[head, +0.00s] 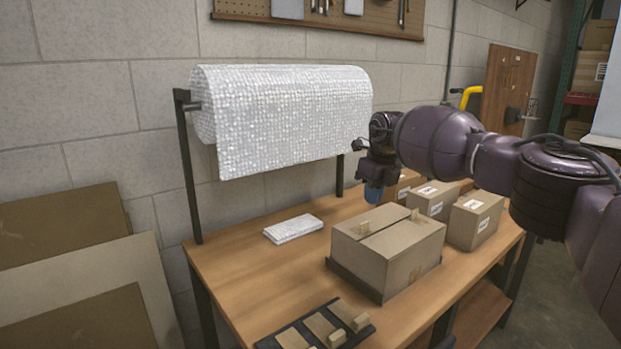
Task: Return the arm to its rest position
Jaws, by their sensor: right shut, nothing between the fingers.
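My right arm (440,140) is purple and reaches in from the right edge across the back of the workbench. My right gripper (374,193) points down at the arm's end, behind the large cardboard box (402,262). It is small and dark blue here, shut, with nothing between its fingers. The large box is closed and sits on a dark tray (350,280) on the wooden workbench (250,265). My left gripper is not in view.
Smaller labelled boxes (475,222) stand right of and behind the large box. A bubble-wrap roll (285,105) hangs on a black stand; a folded piece (292,228) lies below it. A black holder (325,328) with cardboard pieces lies at the front.

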